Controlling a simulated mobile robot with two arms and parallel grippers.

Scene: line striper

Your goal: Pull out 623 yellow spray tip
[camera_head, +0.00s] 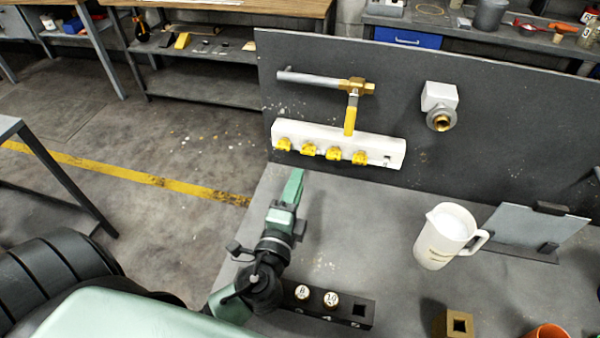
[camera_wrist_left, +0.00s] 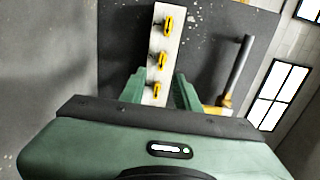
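A white holder bar (camera_head: 320,136) is mounted low on the dark upright panel, with several yellow spray tips in a row, among them the leftmost tip (camera_head: 283,144) and the rightmost tip (camera_head: 360,157). No number can be read on any tip, so I cannot tell which is 623. My left gripper (camera_head: 298,175) is in front of and below the bar. In the left wrist view its two fingers (camera_wrist_left: 158,88) are apart, and the nearest yellow tip (camera_wrist_left: 156,90) shows between them; contact cannot be seen. My right gripper is not in view.
A grey pipe (camera_head: 312,78) with a brass valve and yellow handle (camera_head: 350,118) is above the bar. A white pitcher (camera_head: 445,236) stands on the grey bench at right. A black block with round pieces (camera_head: 345,308) lies near my left arm.

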